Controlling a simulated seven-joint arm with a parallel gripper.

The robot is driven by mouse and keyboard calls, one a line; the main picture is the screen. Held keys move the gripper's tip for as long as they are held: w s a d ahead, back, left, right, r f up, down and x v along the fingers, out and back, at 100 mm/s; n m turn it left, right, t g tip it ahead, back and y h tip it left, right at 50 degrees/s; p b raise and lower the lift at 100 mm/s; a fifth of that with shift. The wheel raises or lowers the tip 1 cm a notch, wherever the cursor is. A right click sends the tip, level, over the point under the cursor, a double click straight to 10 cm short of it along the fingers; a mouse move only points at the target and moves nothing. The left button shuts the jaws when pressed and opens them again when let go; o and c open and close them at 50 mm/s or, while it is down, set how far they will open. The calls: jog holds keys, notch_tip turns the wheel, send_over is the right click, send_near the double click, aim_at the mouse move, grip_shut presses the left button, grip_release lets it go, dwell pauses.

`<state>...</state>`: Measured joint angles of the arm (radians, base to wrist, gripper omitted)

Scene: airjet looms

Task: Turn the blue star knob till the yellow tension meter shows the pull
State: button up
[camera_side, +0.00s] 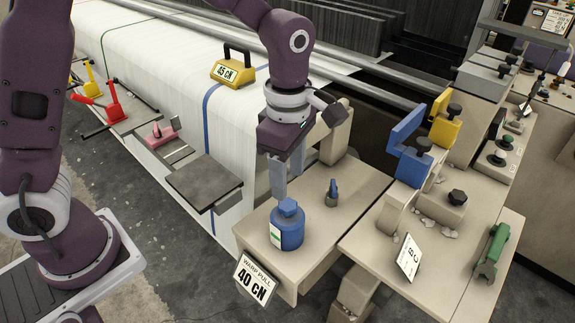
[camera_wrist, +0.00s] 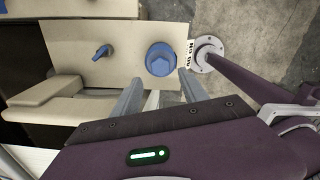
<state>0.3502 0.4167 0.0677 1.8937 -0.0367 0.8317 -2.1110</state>
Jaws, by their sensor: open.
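A blue knob (camera_side: 287,228) with a raised, faceted top and a pale green-and-white label stands upright on the beige ledge. In the wrist view the blue knob (camera_wrist: 161,59) lies just beyond the fingertips, nearer the right finger. The yellow tension meter (camera_side: 226,72) sits on the white warp sheet and reads 45 CN. A white card (camera_side: 254,280) below the knob reads WARP PULL 40 CN. My gripper (camera_side: 284,190) points down just above and behind the knob; it is open and empty. The gripper (camera_wrist: 159,80) shows both fingers apart in the wrist view.
A small blue lever (camera_side: 332,192) stands right of the knob on the same ledge. A blue hinged block (camera_side: 408,150), a yellow block (camera_side: 445,122) and a green tool (camera_side: 491,252) are farther right. A dark flat plate (camera_side: 203,182) is left of my gripper.

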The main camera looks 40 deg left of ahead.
aim_at(288, 205)
notch_tip(288, 205, down, 6)
jog(key=shift+f, duration=0.25)
jog(key=c, duration=1)
